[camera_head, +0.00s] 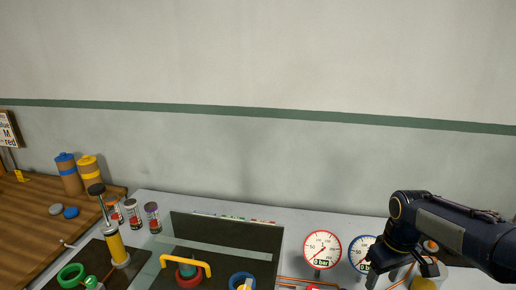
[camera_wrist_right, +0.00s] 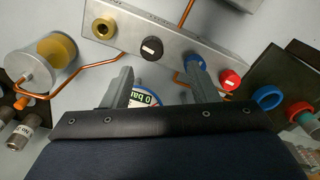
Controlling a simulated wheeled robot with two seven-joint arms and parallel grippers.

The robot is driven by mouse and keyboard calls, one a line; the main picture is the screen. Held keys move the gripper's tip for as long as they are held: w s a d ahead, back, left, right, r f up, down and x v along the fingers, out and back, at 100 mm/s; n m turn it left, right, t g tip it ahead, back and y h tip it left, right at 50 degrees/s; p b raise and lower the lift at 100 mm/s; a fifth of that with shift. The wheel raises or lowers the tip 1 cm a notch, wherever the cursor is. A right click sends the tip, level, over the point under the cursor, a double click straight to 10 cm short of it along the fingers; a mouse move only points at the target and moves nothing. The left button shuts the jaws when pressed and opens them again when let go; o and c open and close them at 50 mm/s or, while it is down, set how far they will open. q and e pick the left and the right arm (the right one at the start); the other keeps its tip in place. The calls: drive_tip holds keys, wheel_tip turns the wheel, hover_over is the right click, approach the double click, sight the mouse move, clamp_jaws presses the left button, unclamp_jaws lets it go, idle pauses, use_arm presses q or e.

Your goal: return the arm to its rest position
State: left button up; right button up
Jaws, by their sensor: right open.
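My right arm comes in from the right edge of the head view, dark blue with a grey panel. Its right gripper (camera_head: 384,276) points down over the bench's right part, partly cut by the lower edge. In the right wrist view the gripper (camera_wrist_right: 161,76) has two grey fingers spread apart with nothing held between them. A gauge face (camera_wrist_right: 148,98) shows behind the fingers, partly hidden by the gripper body. A metal block with a blue knob (camera_wrist_right: 194,60) and a red knob (camera_wrist_right: 230,79) lies beyond the fingertips. My left gripper is not in view.
A red-rimmed gauge (camera_head: 322,249) and a blue-rimmed gauge (camera_head: 361,252) stand left of the right gripper. Copper pipes run nearby. A dark panel (camera_head: 230,236), a yellow pump (camera_head: 115,243) and several small cans stand further left. The wall space above is free.

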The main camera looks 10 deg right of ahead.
drive_tip(key=s+a+r+m+t+y, duration=0.1)
drive_tip(key=s+a+m+t+y, duration=0.2)
drive_tip(key=s+a, duration=1.1)
drive_tip(key=s+m+t, duration=0.1)
drive_tip(key=s+t, duration=0.1)
drive_tip(key=s, duration=0.2)
drive_tip(key=shift+r+y, duration=0.3)
drive_tip(key=shift+r, duration=0.05)
drive_tip(key=shift+c, duration=0.4)
